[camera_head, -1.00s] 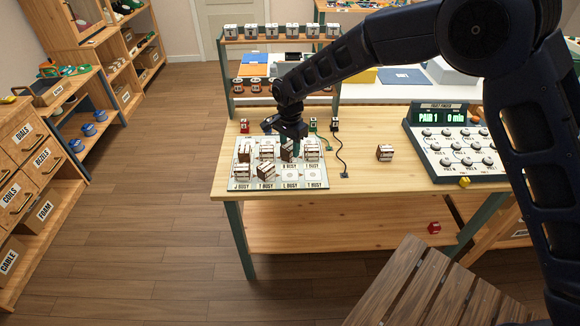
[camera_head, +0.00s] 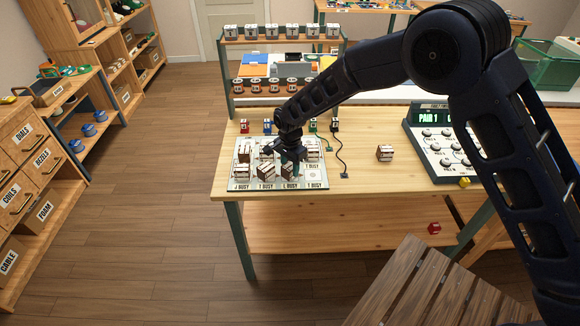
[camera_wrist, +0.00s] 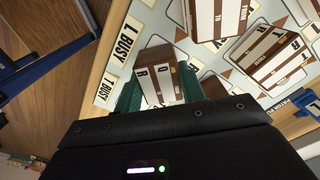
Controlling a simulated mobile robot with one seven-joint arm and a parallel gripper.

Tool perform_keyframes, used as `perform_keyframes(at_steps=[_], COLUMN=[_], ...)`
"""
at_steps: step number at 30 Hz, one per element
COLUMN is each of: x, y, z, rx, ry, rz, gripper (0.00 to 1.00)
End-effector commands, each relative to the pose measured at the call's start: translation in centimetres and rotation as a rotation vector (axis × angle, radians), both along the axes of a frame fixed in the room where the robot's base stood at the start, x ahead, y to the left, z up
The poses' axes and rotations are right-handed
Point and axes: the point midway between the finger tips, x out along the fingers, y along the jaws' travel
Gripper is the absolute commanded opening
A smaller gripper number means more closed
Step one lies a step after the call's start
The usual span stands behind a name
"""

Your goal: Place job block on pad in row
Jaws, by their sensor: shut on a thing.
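My gripper (camera_head: 290,160) is shut on a brown-and-white job block (camera_head: 288,171), over the front row of the pad board (camera_head: 238,186). In the wrist view the held job block (camera_wrist: 157,75) sits between the green fingers, beside the "L BUSY" and "T BUSY" labels. I cannot tell whether it touches the board. Several other brown-and-white blocks, such as one at the front (camera_head: 266,172), stand on the board left of and behind the gripper. The front-right pad (camera_head: 314,176) is empty. My wrist hides part of the back row.
A loose block (camera_head: 384,153) stands on the table right of the board, with a black cable (camera_head: 342,158) between. A console with a green display (camera_head: 440,118) stands further right. Small coloured plugs line the area behind the board. A shelf rack (camera_head: 285,60) stands behind.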

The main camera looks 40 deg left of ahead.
Motion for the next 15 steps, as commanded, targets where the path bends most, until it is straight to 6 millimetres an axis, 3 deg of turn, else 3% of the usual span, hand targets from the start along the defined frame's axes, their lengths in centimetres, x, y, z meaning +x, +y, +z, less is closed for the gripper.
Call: perform_keyframes(at_steps=[5, 6, 9, 15], x=[0.00, 0.00, 0.00, 0.00], y=[-0.01, 0.00, -0.01, 0.00], z=[-0.31, -0.29, -0.28, -0.26], rx=[-0.001, 0.000, 0.000, 0.000], ry=[0.000, 0.000, 0.000, 0.000], rz=[0.000, 0.000, 0.000, 0.000], gripper=[0.16, 0.46, 0.61, 0.61])
